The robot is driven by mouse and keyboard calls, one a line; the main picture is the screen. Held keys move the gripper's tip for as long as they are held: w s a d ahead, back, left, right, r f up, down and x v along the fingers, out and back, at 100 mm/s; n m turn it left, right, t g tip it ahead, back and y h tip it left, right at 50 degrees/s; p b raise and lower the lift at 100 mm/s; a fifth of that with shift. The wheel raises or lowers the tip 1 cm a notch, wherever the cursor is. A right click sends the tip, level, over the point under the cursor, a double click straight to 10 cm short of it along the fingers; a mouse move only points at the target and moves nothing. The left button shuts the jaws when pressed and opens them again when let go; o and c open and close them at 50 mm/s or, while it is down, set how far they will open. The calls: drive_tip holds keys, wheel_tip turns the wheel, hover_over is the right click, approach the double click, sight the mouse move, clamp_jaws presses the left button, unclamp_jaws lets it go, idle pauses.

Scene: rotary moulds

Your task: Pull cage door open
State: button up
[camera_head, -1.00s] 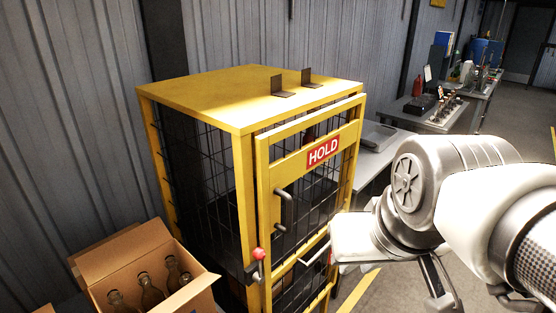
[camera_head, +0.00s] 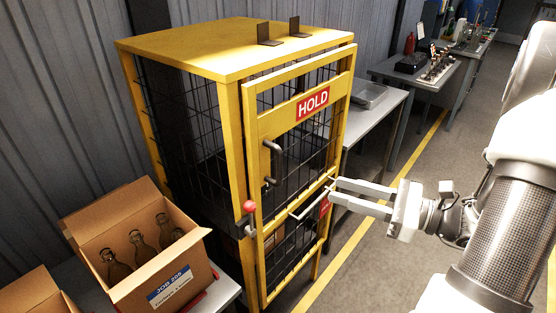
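The yellow cage (camera_head: 185,50) stands in the middle, with dark mesh sides. Its yellow-framed door (camera_head: 262,128) faces right and carries a red HOLD sign (camera_head: 313,102). A dark grey vertical handle (camera_head: 275,160) is on the door's left side. A latch with a red knob (camera_head: 249,206) sits lower at the left edge. The door looks closed or nearly so; I cannot tell if it is ajar. My gripper (camera_head: 333,190) is at the door's right side, fingers apart and pointing left, near the end of a thin slanting bar (camera_head: 312,200). It holds nothing visible; contact is unclear.
A cardboard box (camera_head: 135,250) of brown bottles stands on a bench at the lower left. Grey tables (camera_head: 385,105) with a tray (camera_head: 368,95) and tools stand behind, right of the cage. A corrugated wall is behind the cage. Grey floor with a yellow line (camera_head: 345,270) lies to the right.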

drive_tip(key=p, duration=0.2)
approach(279, 180)
drive_tip(key=shift+m+t, duration=0.3)
drive_tip(key=w+a+r, duration=0.1)
drive_tip(key=w+a, duration=0.1)
drive_tip(key=w+a+r, duration=0.1)
drive_tip(key=w+a, duration=0.1)
drive_tip(key=a, duration=0.1)
drive_tip(key=w+a+r, duration=0.1)
drive_tip(key=w+a, duration=0.1)
drive_tip(key=a, duration=0.1)
drive_tip(key=shift+a, duration=0.2)
clamp_jaws()
